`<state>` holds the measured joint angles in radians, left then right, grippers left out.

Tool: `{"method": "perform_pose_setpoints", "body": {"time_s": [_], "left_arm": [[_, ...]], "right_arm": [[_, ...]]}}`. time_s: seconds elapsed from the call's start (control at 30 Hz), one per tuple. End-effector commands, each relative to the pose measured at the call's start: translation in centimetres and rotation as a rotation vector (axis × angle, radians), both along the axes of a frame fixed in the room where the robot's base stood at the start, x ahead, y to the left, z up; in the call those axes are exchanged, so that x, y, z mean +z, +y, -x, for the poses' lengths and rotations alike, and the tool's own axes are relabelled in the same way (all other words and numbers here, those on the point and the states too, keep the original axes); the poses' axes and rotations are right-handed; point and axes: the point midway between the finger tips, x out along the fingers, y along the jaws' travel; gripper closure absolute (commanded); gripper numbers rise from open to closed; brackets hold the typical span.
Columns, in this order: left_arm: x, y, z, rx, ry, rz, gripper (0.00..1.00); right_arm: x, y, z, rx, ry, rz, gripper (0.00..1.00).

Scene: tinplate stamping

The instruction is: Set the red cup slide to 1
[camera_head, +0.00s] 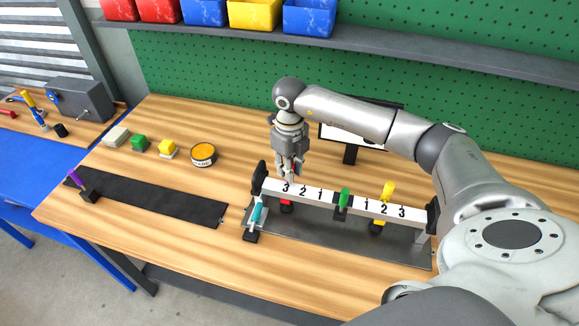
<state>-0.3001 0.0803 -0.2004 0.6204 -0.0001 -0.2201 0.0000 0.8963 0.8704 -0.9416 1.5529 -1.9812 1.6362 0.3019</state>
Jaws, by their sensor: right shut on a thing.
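The red cup slide (286,205) shows low behind the front of a white numbered rail (330,194), below the left-hand 3 and 2. The rail reads 3, 2, 1 on the left and 1, 2, 3 on the right. My right gripper (290,175) points down at the rail's left part, just above the left-hand 3. It is shut on the upper part of the red cup slide, which its fingers mostly hide. My left gripper is not in view.
On the rail are a green handle (344,198) near the middle and a yellow slide (388,190) near the right-hand 2. A cyan-handled piece (257,214) stands at the front left. A black strip (150,201) lies left. My right arm crosses above the rail's right half.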

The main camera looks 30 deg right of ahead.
Motion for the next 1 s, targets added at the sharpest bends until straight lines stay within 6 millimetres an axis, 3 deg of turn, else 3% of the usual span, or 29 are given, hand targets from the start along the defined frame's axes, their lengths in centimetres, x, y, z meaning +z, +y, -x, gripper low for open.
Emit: {"method": "perform_pose_setpoints", "body": {"time_s": [0.27,0.7,1.0], "left_arm": [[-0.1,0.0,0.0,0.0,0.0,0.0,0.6],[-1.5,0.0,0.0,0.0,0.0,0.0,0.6],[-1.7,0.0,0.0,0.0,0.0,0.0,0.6]], "right_arm": [[0.0,-0.6,0.5,-0.003,-0.002,0.001,1.0],[-0.1,-5.4,6.0,-0.005,-0.003,0.003,1.0],[0.1,-6.3,7.2,-0.002,-0.002,0.004,1.0]]}}
